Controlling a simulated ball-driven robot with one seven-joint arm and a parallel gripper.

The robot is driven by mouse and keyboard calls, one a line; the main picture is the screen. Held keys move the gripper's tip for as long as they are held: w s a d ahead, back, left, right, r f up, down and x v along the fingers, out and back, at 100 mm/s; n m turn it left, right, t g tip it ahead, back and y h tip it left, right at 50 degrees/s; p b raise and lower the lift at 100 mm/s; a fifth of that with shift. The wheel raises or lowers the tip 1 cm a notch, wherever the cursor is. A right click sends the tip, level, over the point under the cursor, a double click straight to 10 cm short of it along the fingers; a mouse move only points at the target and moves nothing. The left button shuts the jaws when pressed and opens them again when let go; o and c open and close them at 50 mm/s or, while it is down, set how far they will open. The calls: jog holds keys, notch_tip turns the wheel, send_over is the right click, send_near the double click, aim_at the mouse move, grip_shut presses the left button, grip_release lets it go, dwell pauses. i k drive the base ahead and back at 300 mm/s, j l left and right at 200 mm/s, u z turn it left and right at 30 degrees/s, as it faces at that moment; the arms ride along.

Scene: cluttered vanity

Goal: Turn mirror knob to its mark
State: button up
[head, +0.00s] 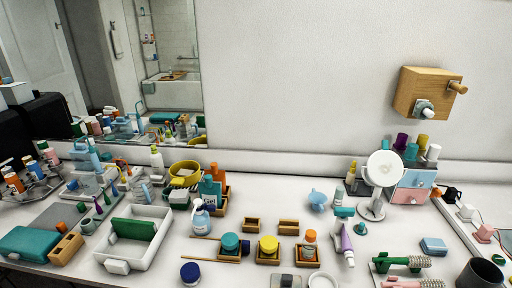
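A small round white mirror (385,168) stands upright on a stand at the right of the counter, in front of a small drawer unit. I cannot make out a knob or a mark on it at this size. A large wall mirror (172,50) fills the upper left and reflects the room. A wooden wall box (416,88) at the upper right carries a grey-white round knob (424,108) low on its front and a wooden peg (457,87) on its right side. I cannot tell which is the mirror knob. My gripper is not in view.
The drawer unit (410,188) has cups and bottles on top. A purple-and-white tube (346,243), small wooden trays (289,227) and green-handled brushes (405,263) lie in front. A white bin (134,251) and several bottles crowd the left. The wall above the counter's middle is clear.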

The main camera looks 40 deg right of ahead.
aim_at(379, 203)
jog(key=k+l+z, duration=0.2)
jog(key=k+l, duration=0.2)
jog(key=k+l+z, duration=0.2)
jog(key=k+l, duration=0.2)
jog(key=l, duration=0.15)
jog(key=l+z, duration=0.3)
jog(key=l, duration=0.5)
